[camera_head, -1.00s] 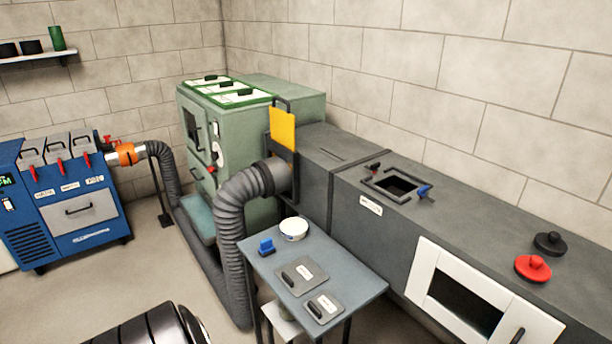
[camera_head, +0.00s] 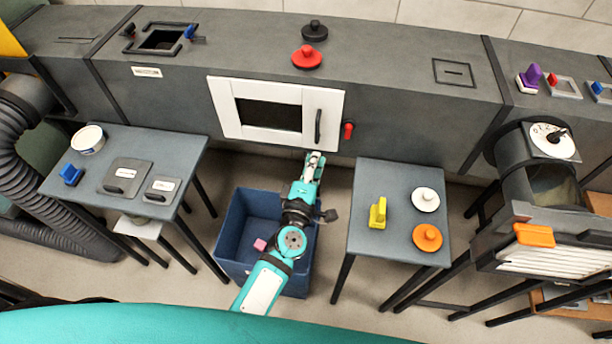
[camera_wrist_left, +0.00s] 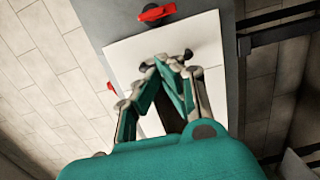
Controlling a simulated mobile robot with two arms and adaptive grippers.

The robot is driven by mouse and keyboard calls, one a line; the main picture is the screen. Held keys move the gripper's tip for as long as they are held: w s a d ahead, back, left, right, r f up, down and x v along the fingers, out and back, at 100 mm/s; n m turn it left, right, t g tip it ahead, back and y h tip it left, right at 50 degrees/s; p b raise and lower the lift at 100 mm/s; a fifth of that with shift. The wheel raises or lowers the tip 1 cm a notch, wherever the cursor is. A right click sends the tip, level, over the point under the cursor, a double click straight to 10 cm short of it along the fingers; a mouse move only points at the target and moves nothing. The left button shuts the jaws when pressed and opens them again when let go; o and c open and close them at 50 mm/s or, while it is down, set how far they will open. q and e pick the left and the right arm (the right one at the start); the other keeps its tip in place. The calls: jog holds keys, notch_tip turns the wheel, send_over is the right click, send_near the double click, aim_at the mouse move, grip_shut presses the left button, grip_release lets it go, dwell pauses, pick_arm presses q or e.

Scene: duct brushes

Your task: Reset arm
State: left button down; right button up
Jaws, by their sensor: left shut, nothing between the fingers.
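My left gripper (camera_head: 315,160) is on the teal arm that reaches up from the bottom of the head view. It is shut and empty, in front of the duct's lower edge, below and beside the handle of the white-framed access door (camera_head: 226,98). In the left wrist view the gripper's fingers (camera_wrist_left: 166,62) come together in front of a white panel (camera_wrist_left: 205,45) with a red latch (camera_wrist_left: 156,13) beyond it. Whether the fingertips touch the panel cannot be told. My right gripper is not in view.
A blue bin (camera_head: 229,238) with a small pink block stands under the arm. A right table (camera_head: 375,260) holds a yellow block, a white knob and an orange knob. A left table (camera_head: 185,150) holds plates, a tub and a blue brush. The grey duct (camera_head: 400,85) spans behind.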

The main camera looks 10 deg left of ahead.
pick_arm(q)
jog(key=s, duration=0.5)
jog(key=s+a+f+m+g, duration=0.1)
jog(key=s+f+m+g, duration=0.3)
jog(key=f, duration=0.7)
jog(key=s+a+f+m+g+h, duration=0.15)
jog(key=s+f+m, duration=0.25)
jog(key=s+f, duration=0.45)
jog(key=s+a+f+m+g, duration=0.1)
jog(key=s+f+m+g, duration=0.25)
jog(key=f, duration=0.95)
jog(key=s+a+f+m+g+y, duration=0.1)
jog(key=s+a+f+m+g, duration=0.3)
jog(key=s, duration=0.8)
jog(key=s+a+f+m+g+y, duration=0.2)
jog(key=s+a+f+m+g, duration=0.1)
jog(key=s+a+f, duration=0.6)
jog(key=s+m, duration=0.1)
jog(key=s, duration=0.3)
jog(key=shift+f+g, duration=0.2)
jog(key=shift+g, duration=0.2)
